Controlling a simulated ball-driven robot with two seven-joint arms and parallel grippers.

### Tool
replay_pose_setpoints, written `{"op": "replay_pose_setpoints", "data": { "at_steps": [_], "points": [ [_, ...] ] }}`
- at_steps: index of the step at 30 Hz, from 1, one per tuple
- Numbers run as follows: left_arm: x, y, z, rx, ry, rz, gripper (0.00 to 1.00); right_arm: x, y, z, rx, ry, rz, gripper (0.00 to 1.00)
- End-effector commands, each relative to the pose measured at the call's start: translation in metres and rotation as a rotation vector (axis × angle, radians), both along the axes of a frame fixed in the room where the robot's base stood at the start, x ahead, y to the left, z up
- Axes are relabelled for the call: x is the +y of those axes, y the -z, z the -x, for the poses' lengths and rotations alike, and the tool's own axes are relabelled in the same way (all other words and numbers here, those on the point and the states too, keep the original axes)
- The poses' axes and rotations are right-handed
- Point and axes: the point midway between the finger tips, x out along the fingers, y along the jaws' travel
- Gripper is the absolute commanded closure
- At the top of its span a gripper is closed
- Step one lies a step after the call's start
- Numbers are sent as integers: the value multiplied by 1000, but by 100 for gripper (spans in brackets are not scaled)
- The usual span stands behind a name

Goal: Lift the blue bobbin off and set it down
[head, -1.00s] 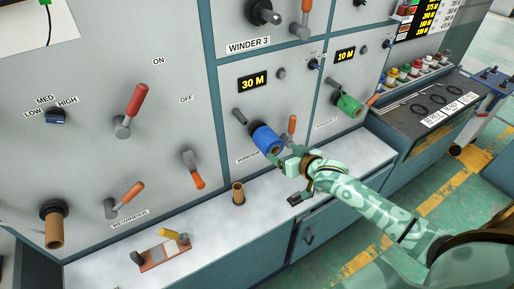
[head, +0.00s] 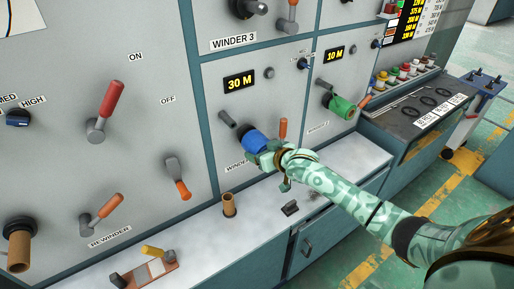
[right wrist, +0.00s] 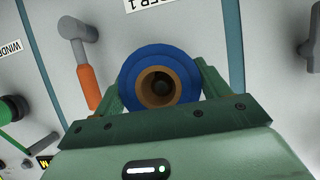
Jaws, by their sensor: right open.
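The blue bobbin (head: 254,140) sits on a spindle of the winder panel under the 30 M display. In the right wrist view the blue bobbin (right wrist: 157,52) faces me end-on, with its brown core (right wrist: 145,88) and dark hole in the middle. My right gripper (head: 266,157) is at the bobbin's front end and hides the core there. In the wrist view my right gripper (right wrist: 159,80) is open, with one finger on each side of the bobbin. Whether the fingers touch it I cannot tell. My left gripper is out of view.
A white-topped counter (head: 190,242) runs below the panel. A brown core (head: 229,204) stands upright on it, with a small dark block (head: 290,208) to its right. An orange-handled lever (head: 283,128) is close beside the bobbin. A green bobbin (head: 342,106) is on the neighbouring winder.

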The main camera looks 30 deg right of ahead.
Motion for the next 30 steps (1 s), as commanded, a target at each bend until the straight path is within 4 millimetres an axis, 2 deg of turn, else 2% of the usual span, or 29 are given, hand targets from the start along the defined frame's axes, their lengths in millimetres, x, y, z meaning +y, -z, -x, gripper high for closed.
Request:
{"op": "replay_pose_setpoints", "data": {
  "at_steps": [5,8,12,30],
  "points": [
    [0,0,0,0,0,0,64,0,0,0,0,0,0,25],
    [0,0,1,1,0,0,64,0,0,0,0,0,0,48],
    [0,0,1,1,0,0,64,0,0,0,0,-1,0,87],
    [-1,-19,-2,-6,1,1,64,-1,-2,20,0,0,-1,87]
  ]
}}
